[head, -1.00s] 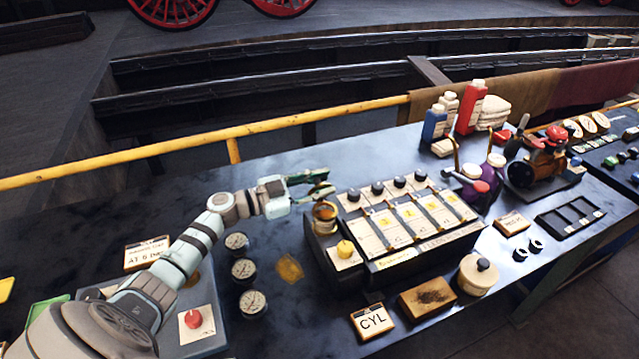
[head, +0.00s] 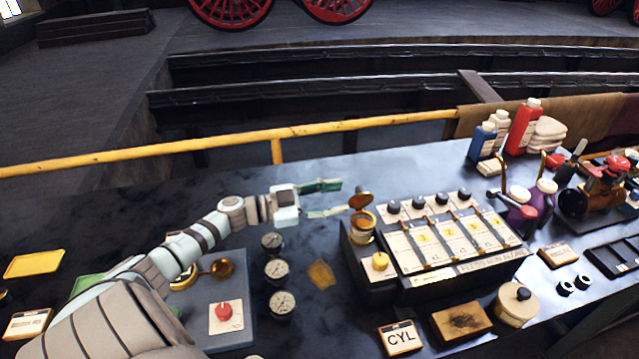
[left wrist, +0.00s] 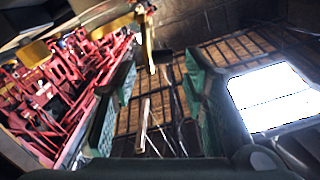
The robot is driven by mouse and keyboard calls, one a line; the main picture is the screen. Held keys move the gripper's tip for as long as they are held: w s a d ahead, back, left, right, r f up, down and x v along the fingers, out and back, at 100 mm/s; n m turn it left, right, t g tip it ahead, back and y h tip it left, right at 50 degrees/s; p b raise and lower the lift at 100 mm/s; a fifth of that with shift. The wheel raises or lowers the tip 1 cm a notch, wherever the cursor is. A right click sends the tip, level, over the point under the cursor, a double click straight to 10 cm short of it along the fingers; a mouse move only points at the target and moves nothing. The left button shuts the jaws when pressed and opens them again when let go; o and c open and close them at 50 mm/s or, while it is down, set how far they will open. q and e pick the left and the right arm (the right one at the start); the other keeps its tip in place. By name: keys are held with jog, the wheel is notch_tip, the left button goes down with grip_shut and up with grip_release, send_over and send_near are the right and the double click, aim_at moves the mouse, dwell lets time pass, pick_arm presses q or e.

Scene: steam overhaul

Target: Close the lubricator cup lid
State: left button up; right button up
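The brass lubricator cup (head: 362,226) stands at the left end of the black lubricator box. Its round lid (head: 360,202) is raised above the cup's mouth, tilted, with a gap between them. My left gripper (head: 325,198) is just left of the lid, its two green fingers spread and pointing right. Nothing shows between them, and they look apart from the lid. In the left wrist view the green fingers (left wrist: 150,105) are also wide apart. A brass piece shows at the top there; I cannot tell whether it is the lid. My right gripper is not in view.
A yellow knob (head: 380,261) sits in front of the cup, and black-knobbed levers (head: 428,205) are to its right. Gauges (head: 277,271) lie below my left gripper. A yellow rail (head: 330,128) runs behind the bench.

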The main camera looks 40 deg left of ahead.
aim_at(360, 189)
pick_arm(q)
jog(key=v, duration=0.5)
jog(key=shift+s+a, duration=0.15)
jog(key=shift+s, duration=0.05)
jog(key=shift+n, duration=0.6)
jog(key=b+x, duration=0.1)
jog(key=x, duration=1.1)
jog(key=shift+w+a+r+b, duration=0.1)
jog(key=shift+r+b, duration=0.05)
jog(key=shift+b, duration=0.2)
jog(key=shift+c, duration=0.6)
